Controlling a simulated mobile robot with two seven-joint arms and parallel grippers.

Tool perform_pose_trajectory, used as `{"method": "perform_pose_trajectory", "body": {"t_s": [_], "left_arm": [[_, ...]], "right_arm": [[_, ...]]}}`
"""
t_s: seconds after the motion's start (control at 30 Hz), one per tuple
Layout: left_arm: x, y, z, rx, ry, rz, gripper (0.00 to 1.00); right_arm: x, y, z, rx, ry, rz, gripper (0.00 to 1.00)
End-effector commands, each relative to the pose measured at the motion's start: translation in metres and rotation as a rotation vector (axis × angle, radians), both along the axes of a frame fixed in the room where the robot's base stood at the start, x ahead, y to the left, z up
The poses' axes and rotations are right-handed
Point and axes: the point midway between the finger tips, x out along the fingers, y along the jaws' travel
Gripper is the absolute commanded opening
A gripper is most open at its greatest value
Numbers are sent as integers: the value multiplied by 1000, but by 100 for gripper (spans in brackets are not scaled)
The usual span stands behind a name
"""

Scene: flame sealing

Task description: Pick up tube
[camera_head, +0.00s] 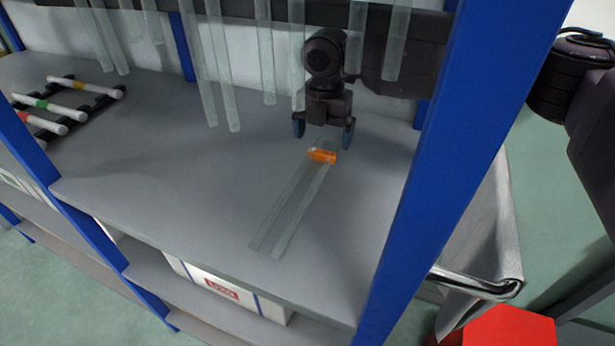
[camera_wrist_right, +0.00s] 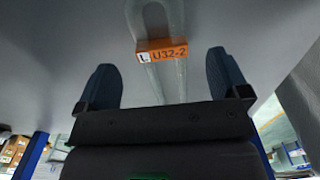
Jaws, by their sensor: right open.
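A clear U-shaped tube (camera_head: 283,217) with an orange label (camera_head: 322,155) lies on the grey shelf. Its bend is at the far end and its two legs point toward the front edge. My right gripper (camera_head: 323,133) is open and empty just beyond the label, at the bend end. In the right wrist view the label reads "L U32-2" (camera_wrist_right: 162,50), and the tube (camera_wrist_right: 168,80) runs between the two blue-grey fingertips (camera_wrist_right: 165,78) of my right gripper. The fingers appear apart from the tube. My left gripper is not in view.
Blue posts (camera_head: 430,170) stand right and left. Markers on a black rack (camera_head: 60,105) lie at the far left. A white box (camera_head: 225,287) sits on the shelf below. The shelf's middle (camera_head: 170,170) is clear.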

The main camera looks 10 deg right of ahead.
Motion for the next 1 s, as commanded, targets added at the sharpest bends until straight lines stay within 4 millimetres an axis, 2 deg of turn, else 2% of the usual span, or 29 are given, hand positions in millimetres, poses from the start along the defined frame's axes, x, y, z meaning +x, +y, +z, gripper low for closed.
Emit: {"method": "perform_pose_trajectory", "body": {"t_s": [0.03,0.2,0.57,0.9,0.93,1.0], "left_arm": [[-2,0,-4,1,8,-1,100],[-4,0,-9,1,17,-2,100],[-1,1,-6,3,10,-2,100],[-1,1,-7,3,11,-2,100],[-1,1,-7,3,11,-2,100],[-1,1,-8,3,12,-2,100]], "right_arm": [[-2,0,-13,-2,6,2,94],[-4,0,-34,-1,7,-1,94],[-4,1,-38,0,2,-1,94],[-4,1,-38,-1,3,-1,42],[-4,1,-38,-1,3,-1,38],[-4,1,-38,-1,3,-1,38]]}}
